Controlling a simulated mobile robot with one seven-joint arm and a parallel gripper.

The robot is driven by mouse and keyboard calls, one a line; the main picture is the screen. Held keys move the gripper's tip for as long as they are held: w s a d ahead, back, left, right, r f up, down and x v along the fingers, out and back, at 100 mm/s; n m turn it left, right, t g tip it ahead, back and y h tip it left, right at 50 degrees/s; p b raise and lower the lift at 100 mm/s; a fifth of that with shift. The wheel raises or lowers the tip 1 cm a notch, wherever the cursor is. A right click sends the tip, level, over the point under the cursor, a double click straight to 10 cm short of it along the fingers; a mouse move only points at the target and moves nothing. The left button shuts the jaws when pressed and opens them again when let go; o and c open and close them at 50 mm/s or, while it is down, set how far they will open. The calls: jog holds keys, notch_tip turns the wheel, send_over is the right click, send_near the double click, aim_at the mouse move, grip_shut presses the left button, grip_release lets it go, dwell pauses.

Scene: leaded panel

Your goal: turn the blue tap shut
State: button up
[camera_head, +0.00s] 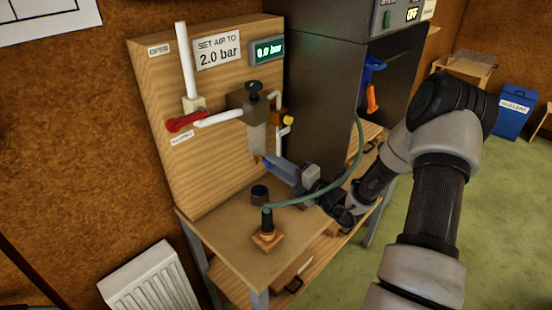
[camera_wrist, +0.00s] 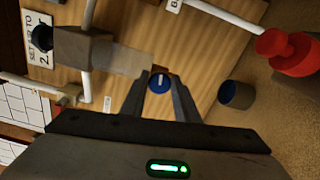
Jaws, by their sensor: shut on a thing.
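The blue tap (camera_wrist: 159,83) shows in the wrist view as a small round blue knob with a pale bar across its face. It sits between the two fingertips of my gripper (camera_wrist: 160,88), which is shut on it. In the head view, my gripper (camera_head: 271,164) reaches in from the right to just below the clear bowl (camera_head: 257,140) of the regulator on the wooden panel. There the fingers hide most of the blue tap, and only a bit of blue shows.
A red lever (camera_head: 185,122) is on the white pipe at left. A dark cup (camera_head: 259,193) and an orange-based fitting (camera_head: 267,238) with a green hose stand on the bench (camera_head: 225,240). The gauge (camera_head: 267,50) reads 0.0 bar. A dark cabinet (camera_head: 320,90) stands behind my gripper.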

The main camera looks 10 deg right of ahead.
jog(key=shift+m+p, duration=0.35)
jog(key=shift+m, duration=0.35)
jog(key=shift+f, duration=0.1)
jog(key=o, duration=1)
jog(key=shift+s+d, duration=0.1)
jog(key=b+v, duration=0.1)
jog(key=v, duration=1.6)
jog(key=shift+b, duration=0.3)
jog(key=shift+s, duration=0.1)
